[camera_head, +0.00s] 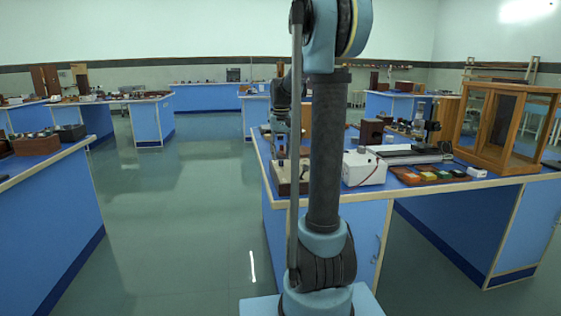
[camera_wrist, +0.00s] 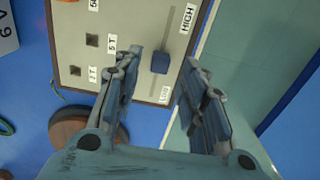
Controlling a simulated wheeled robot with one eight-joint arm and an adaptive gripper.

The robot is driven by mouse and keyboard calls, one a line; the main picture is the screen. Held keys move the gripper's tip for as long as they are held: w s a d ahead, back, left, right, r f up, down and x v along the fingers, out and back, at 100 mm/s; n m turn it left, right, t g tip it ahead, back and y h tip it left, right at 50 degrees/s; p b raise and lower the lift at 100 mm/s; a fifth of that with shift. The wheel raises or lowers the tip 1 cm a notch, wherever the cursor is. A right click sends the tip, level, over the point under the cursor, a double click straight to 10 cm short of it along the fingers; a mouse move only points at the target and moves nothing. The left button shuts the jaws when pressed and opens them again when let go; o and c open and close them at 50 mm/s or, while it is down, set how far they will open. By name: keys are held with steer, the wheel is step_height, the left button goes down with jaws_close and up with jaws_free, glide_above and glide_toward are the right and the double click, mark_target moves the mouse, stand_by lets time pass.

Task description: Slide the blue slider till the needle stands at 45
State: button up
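A blue slider (camera_wrist: 160,61) stands in a slot on a beige panel (camera_wrist: 75,62) in the wrist view. The panel's slot runs from a HIGH label to a faint label, seemingly LOW, and the slider stands between them. My gripper (camera_wrist: 160,70) is open, its two fingers apart on either side of the slider in the picture. I cannot tell how far the fingertips are from the panel. In the head view my gripper (camera_head: 281,151) is over the wooden box (camera_head: 284,180) at the bench's left end. No needle or dial can be read in either view.
A white box (camera_head: 363,169) with a red wire stands right of the wooden box. A tray of coloured blocks (camera_head: 430,176) and a wooden glass-fronted case (camera_head: 505,125) are farther right. A round brown object (camera_wrist: 80,133) lies beside the panel. Open floor (camera_head: 190,220) lies left of the bench.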

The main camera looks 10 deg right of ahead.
mark_target(281, 163)
steer(key=shift+f, duration=1.5)
jaws_close()
